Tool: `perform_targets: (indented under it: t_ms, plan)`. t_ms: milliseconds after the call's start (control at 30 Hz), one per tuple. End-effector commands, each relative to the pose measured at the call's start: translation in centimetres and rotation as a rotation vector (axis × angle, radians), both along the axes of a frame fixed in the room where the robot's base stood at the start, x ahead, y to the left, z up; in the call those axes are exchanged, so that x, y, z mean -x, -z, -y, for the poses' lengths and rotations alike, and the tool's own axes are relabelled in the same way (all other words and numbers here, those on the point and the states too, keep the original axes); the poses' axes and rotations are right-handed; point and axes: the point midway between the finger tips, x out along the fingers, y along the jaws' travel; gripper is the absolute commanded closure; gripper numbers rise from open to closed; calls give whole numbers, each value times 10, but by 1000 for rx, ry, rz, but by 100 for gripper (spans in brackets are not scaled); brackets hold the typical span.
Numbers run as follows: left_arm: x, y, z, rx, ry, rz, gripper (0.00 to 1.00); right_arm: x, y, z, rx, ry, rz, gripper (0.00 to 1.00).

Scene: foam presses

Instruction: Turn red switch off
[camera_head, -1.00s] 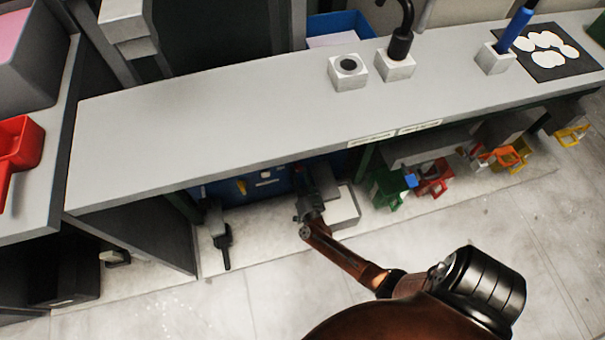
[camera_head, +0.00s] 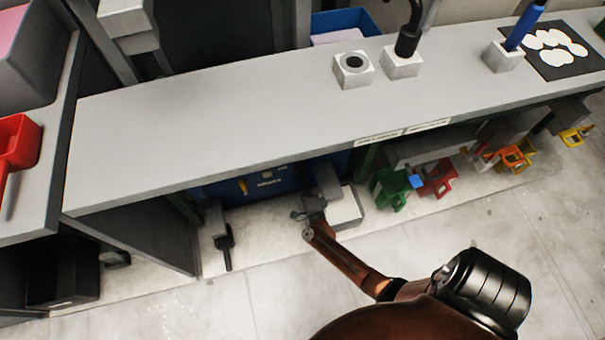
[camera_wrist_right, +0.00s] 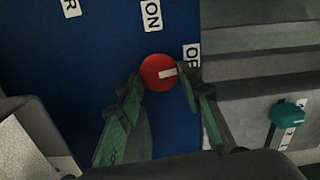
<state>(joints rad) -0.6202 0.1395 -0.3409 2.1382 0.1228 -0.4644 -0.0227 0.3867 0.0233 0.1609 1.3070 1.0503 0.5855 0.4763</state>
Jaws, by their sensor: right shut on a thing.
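The red switch (camera_wrist_right: 157,73) is a round knob with a white mark on a blue panel (camera_wrist_right: 100,60). In the right wrist view its mark points right, close to the partly covered label reading "OF" (camera_wrist_right: 192,56). The "ON" label (camera_wrist_right: 152,15) is above the knob. My right gripper (camera_wrist_right: 161,83) is shut on the knob, one green finger on each side. In the head view my right gripper (camera_head: 311,208) is low under the counter in front of the blue panel (camera_head: 225,190); the switch cannot be made out there. My left gripper is not in view.
The grey counter (camera_head: 230,130) overhangs the panel and my right gripper. A dark lever (camera_head: 225,247) stands left of the gripper. Green (camera_head: 389,189) and red (camera_head: 437,178) handled parts are at the right under the counter. The floor in front is open.

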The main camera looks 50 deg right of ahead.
Motion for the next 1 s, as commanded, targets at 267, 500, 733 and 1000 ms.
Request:
perform_targets:
  t_ms: [267,500,733,1000]
  plan:
    - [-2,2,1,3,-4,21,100,2,1,6,-94,9,60,91]
    - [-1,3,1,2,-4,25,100,2,0,6,-121,10,78,91]
    - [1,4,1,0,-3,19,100,2,0,7,-124,10,80,91]
    - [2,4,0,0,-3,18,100,1,0,5,-123,7,79,57]
